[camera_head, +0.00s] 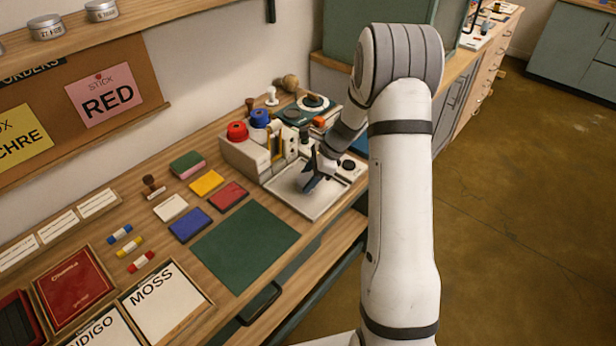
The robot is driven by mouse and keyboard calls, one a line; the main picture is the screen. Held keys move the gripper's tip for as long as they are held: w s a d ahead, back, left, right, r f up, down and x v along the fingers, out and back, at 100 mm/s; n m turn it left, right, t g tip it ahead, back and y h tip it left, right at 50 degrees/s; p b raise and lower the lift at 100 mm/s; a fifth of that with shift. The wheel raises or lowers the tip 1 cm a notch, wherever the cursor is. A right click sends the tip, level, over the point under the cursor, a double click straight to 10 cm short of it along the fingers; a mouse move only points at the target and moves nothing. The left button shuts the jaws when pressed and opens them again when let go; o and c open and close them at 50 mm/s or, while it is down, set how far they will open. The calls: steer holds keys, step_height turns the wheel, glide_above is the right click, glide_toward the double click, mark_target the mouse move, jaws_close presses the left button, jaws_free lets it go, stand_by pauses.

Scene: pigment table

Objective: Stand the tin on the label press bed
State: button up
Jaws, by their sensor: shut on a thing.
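My gripper (309,183) is dark and points down over the label press bed (322,208), a pale flat tray with a raised rim. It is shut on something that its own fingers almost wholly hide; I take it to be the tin. I cannot tell whether the held thing touches the bed. The label press (238,155) is a pale block with a red knob (237,130) and a blue knob (260,118), just behind and left of the bed. Other labelled tins stand on the wall shelf, one at the left (45,26) and one beside it (101,10).
A green mat (245,246) lies left of the bed, bare. Coloured pads, including a blue one (190,224) and a red one (228,195), lie beyond it. Framed cards (165,303) fill the near left. A black-rimmed round device (312,103) stands behind the press.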

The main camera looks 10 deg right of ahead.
steer(key=o, duration=1)
steer(key=shift+f, duration=0.1)
steer(key=v, duration=1.2)
steer(key=s+a+r+n+h, duration=0.3)
steer(key=s+a+r+n, duration=0.2)
steer(key=s+r+n, duration=0.45)
steer(key=shift+s+a+n+t+h, duration=0.4)
steer(key=shift+s+n, duration=1.3)
steer(key=shift+s, duration=1.35)
steer(key=shift+s+a+n+t+h, duration=0.15)
steer(key=shift+s+n+h, duration=0.45)
steer(key=shift+s+n, duration=1.8)
steer(key=shift+s+a+n+t+h, duration=0.4)
steer(key=shift+s+n, duration=0.65)
steer(key=shift+s, duration=2.6)
steer(key=shift+d, duration=0.1)
